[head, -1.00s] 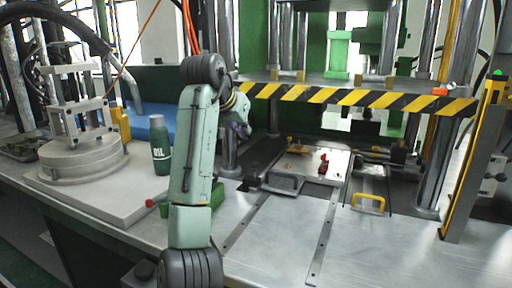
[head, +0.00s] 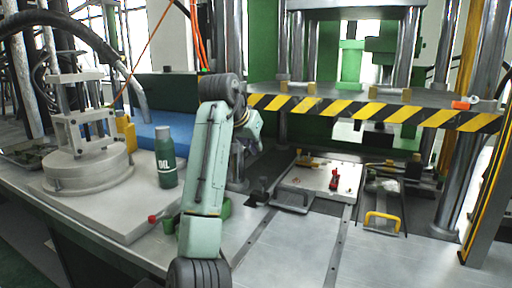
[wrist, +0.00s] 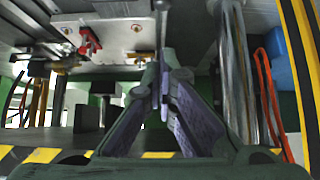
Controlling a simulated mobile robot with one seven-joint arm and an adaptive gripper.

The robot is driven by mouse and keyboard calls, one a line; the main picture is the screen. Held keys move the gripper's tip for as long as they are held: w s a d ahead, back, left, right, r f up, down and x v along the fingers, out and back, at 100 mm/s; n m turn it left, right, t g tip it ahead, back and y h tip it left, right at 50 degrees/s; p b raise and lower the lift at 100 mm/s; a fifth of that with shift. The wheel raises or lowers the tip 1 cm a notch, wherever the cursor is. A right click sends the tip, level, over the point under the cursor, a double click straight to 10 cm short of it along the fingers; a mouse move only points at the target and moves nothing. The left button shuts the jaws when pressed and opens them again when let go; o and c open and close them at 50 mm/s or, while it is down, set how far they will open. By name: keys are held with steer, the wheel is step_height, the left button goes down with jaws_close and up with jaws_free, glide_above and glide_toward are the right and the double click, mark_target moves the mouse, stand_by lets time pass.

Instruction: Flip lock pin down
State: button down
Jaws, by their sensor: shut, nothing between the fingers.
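A small red upright part (head: 334,179) stands on the pale plate (head: 318,174) under the press. It also shows in the wrist view (wrist: 88,42), at the upper left on the plate, seen from the other side. I cannot tell for sure that it is the lock pin. My gripper (wrist: 163,75) is shut and empty in the wrist view. It points toward the plate's edge and is apart from the red part, which lies to the left of the fingertips there. In the head view my arm and wrist hide the fingers.
A yellow-black striped beam (head: 375,109) spans above the plate, with steel columns around it. A yellow handle (head: 382,219) is on the right. A green oil bottle (head: 165,160) stands left of my arm. The front metal table (head: 290,245) is clear.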

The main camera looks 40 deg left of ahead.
steer(key=p, duration=0.2)
glide_above(265, 177)
steer(key=s, duration=0.1)
step_height(265, 177, down, 5)
steer(key=shift+f, duration=0.1)
step_height(265, 177, down, 3)
steer(key=shift+s+r+p, duration=0.1)
steer(key=shift+r+p, duration=0.1)
steer(key=shift+p, duration=0.1)
steer(key=shift+d+f, duration=0.1)
steer(key=shift+f, duration=0.6)
steer(key=shift+f+b, duration=0.4)
steer(key=shift+f, duration=1.1)
steer(key=shift+r, duration=0.1)
